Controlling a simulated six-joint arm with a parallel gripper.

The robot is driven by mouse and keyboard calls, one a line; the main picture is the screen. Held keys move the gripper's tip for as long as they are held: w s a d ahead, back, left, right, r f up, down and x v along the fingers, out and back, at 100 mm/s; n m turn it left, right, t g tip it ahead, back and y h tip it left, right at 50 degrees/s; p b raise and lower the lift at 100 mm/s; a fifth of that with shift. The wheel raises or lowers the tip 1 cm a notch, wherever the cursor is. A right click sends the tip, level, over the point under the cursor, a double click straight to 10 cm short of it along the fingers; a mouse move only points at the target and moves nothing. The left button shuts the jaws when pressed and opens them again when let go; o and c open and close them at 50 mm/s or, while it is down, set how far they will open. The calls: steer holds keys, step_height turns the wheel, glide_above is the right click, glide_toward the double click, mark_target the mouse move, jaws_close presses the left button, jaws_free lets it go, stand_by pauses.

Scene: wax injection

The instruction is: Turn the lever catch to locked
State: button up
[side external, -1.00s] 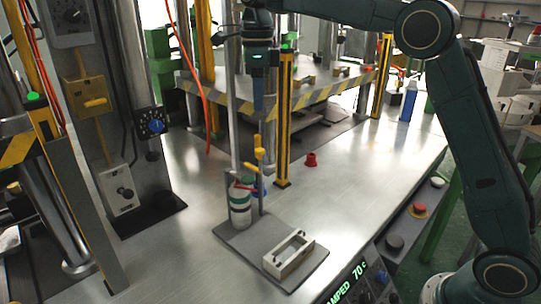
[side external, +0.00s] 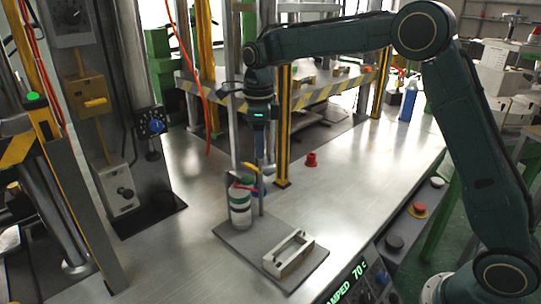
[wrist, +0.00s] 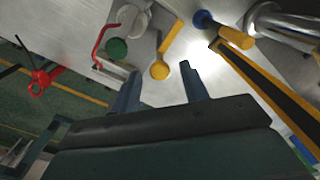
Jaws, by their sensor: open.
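A small yellow lever (side external: 250,166) on a thin post stands on a grey plate beside a bottle; I take it as the lever catch. My gripper (side external: 262,165) points down at the top of this post and partly hides the lever. No lock marking is readable.
The white-and-green bottle (side external: 240,205) with a red part stands close left of the post. A pale frame-shaped block (side external: 289,254) lies on the plate's front. A yellow-black post (side external: 283,150) rises just behind right. A red piece (side external: 311,159) lies on the open metal table.

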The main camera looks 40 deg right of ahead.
steer(key=shift+f, duration=0.3)
jaws_close()
